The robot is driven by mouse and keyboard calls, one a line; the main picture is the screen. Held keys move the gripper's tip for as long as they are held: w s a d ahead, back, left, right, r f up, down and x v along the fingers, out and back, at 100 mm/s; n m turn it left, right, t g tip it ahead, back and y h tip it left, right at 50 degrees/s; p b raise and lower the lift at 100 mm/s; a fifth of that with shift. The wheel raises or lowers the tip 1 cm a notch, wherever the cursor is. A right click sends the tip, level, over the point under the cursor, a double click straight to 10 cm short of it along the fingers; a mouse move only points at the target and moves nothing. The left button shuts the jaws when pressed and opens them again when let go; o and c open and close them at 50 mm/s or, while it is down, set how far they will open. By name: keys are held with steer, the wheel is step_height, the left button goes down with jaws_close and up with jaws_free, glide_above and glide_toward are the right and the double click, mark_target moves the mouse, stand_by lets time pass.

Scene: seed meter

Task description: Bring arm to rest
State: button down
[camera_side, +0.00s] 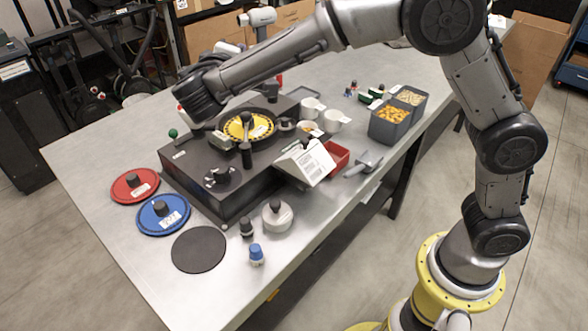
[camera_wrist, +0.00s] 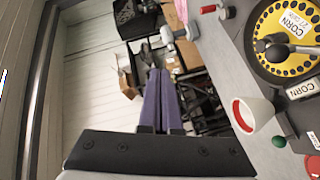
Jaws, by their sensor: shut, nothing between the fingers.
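My gripper (camera_wrist: 156,75) shows in the wrist view as two purple fingers side by side, closed together with nothing between them. They point past the table edge, over the floor and the shelving side of the room. In the side view my wrist is raised over the far left part of the black seed meter (camera_side: 185,165), and the fingers cannot be made out clearly. The meter's yellow seed plate (camera_side: 259,128) is seated in it with a dark knob at its middle. In the wrist view the yellow plate (camera_wrist: 265,57) carries a CORN label.
A red disc (camera_side: 122,191), a blue disc (camera_side: 150,225) and a dark round mat (camera_side: 199,250) lie at the near left. Grey bins (camera_side: 385,133), a red tray (camera_side: 339,155) and a scoop (camera_side: 366,160) stand right of the meter. The table's back is mostly clear.

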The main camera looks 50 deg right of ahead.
steer(key=s+d+r+m+g+y, duration=0.1)
steer(key=s+d+r+m+g, duration=0.3)
steer(key=s+d, duration=0.8)
steer(key=s+d+f+m+g+y, duration=0.1)
steer(key=s+d+y, duration=0.15)
steer(key=s, duration=0.35)
steer(key=s+d+f+g+y, duration=0.1)
steer(key=s+d+f+y, duration=0.15)
steer(key=s, duration=0.25)
steer(key=s+a+f+n+t+y, duration=0.1)
steer(key=s+a+f+y, duration=0.6)
steer(key=s+a+f, duration=0.2)
steer(key=s, duration=0.2)
steer(key=shift+s+a+f+t, duration=0.2)
steer(key=shift+s+a+t, duration=0.1)
steer(key=shift+t, duration=0.1)
